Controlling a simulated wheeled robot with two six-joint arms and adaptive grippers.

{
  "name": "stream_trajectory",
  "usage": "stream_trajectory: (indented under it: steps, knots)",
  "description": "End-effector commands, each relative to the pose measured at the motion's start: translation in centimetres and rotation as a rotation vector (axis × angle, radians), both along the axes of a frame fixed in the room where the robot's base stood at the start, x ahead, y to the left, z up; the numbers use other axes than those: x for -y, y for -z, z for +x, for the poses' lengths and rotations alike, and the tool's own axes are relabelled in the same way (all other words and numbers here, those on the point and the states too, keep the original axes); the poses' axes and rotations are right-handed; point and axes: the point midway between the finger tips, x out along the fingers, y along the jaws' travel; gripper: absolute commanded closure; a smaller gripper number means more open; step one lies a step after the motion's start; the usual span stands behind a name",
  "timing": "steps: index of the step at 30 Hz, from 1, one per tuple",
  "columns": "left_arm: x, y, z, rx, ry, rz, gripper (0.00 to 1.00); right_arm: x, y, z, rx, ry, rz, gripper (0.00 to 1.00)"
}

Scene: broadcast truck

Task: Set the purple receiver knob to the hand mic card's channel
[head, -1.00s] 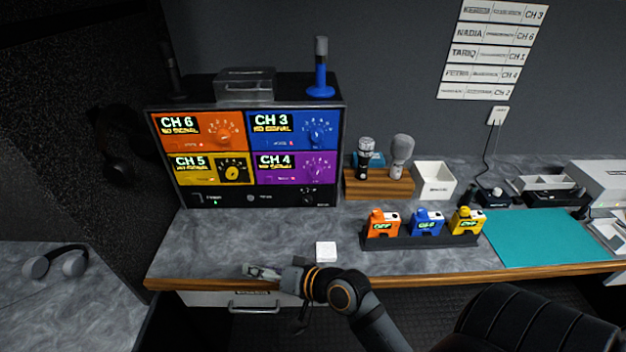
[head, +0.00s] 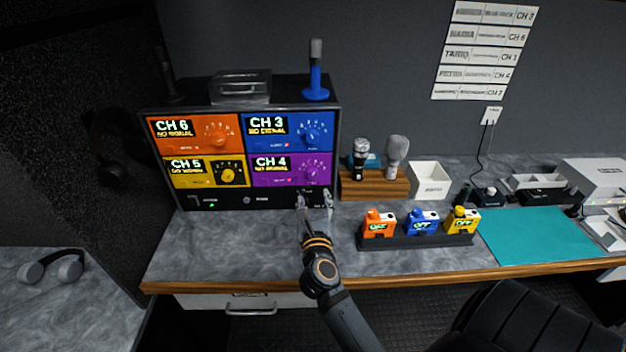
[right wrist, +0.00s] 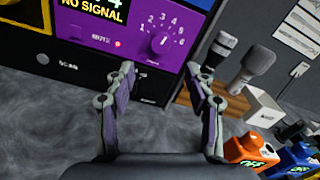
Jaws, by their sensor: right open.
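The purple receiver (head: 270,170) is the lower right panel of the rack and reads CH 4, NO SIGNAL. Its round purple knob (head: 313,171) sits inside a numbered dial at the panel's right. In the right wrist view the knob (right wrist: 160,42) is ahead of the fingers, its pointer roughly upright. My right gripper (head: 314,200) is open and empty, just below and in front of the purple panel, not touching the knob.
Orange (head: 218,136), blue (head: 290,133) and yellow (head: 207,172) receivers share the rack. Two microphones stand in a wooden holder (head: 375,188) right of it, beside a white box (head: 430,180). Several packs sit in a dark rack (head: 417,240). The desk left of my arm is clear.

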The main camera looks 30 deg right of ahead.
Motion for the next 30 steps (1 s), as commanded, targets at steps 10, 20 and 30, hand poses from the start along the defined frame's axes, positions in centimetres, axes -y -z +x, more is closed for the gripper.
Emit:
stream_trajectory:
  steps: [10, 20, 30]
  knots:
    - [0.0, -1.5, -0.1, -0.002, 0.0, -0.001, 1.0, 3.8, -0.4, 6.0, 0.001, 0.001, -0.007, 0.46]
    - [0.0, -1.7, -0.1, -0.002, 0.0, -0.001, 1.0, 4.7, -0.1, 7.5, -0.001, 0.0, -0.005, 0.46]
    - [0.0, -1.6, -0.1, -0.002, 0.0, -0.001, 1.0, 4.6, -0.1, 7.4, -0.001, 0.0, -0.005, 0.76]
